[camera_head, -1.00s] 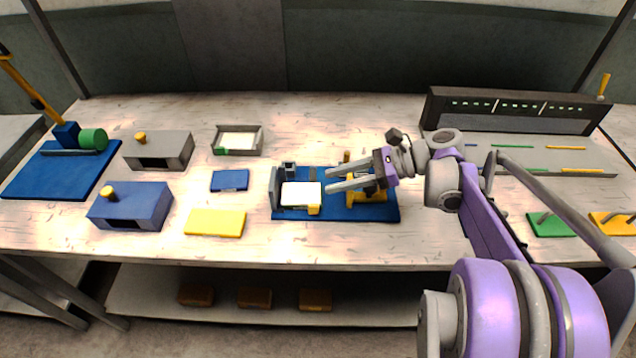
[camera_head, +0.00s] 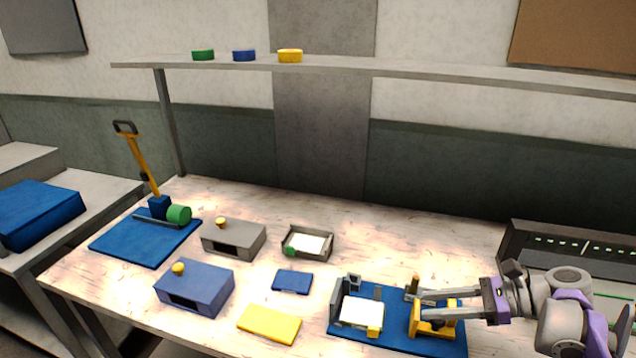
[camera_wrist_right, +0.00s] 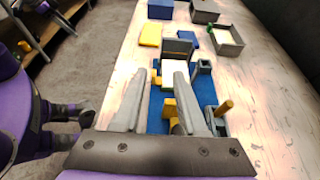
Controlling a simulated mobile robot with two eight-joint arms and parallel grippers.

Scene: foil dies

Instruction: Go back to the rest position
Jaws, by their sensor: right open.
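My right gripper (camera_head: 414,297) is open and empty, its two grey fingers pointing left above the blue base plate (camera_head: 395,343) of a small fixture. In the right wrist view, the spread fingers (camera_wrist_right: 160,78) reach over the same fixture with nothing between them.
A yellow pad (camera_head: 269,324), a blue pad (camera_head: 292,282), a grey tray (camera_head: 329,250), a blue box (camera_head: 194,287) and a grey box (camera_head: 234,239) lie to the left. A blue press with a yellow lever (camera_head: 140,165) stands farther left. A dark panel (camera_head: 575,250) is at the right. A shelf (camera_head: 420,70) runs above.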

